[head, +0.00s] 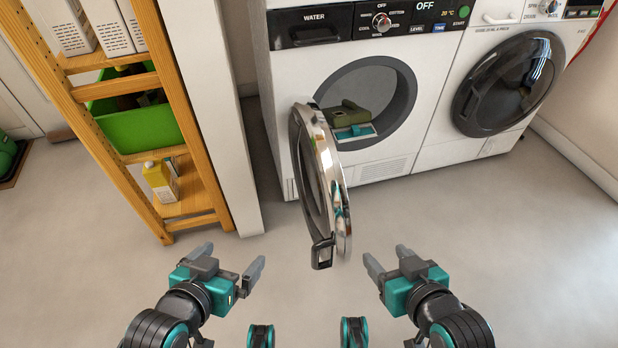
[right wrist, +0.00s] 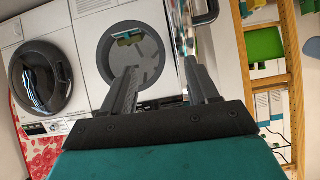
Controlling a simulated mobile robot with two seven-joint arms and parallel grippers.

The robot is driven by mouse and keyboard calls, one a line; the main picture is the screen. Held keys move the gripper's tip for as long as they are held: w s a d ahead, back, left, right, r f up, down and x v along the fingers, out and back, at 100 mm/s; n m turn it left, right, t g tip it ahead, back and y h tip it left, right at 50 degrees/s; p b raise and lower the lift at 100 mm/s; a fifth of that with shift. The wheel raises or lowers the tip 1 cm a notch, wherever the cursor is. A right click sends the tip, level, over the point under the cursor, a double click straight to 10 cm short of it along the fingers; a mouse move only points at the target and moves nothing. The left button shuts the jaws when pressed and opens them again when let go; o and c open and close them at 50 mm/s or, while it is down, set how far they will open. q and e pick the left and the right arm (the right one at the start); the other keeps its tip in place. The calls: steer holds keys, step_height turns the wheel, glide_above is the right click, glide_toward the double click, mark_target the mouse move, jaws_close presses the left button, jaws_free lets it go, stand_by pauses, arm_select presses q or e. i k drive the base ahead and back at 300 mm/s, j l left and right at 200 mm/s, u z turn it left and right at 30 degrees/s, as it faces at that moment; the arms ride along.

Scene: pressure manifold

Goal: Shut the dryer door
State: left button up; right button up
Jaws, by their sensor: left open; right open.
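The dryer (head: 395,55) is the white machine with the round opening at the upper middle of the head view. Its round chrome-rimmed door (head: 330,180) stands wide open, hinged at the left of the opening and swung out toward me. A dark handle (head: 322,254) is at the door's near edge. My left gripper (head: 231,262) is open and empty, left of the door and apart from it. My right gripper (head: 387,256) is open and empty, a little right of the handle. In the right wrist view, the door rim (right wrist: 200,10) shows edge-on at the top, partly hidden behind the gripper.
A wooden shelf (head: 190,120) with a green bin (head: 135,125) and a white wall end stand to the left. The floor at right is clear.

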mark_target(304, 183)
steer(key=j+z, duration=0.25)
steer(key=j, duration=1.35)
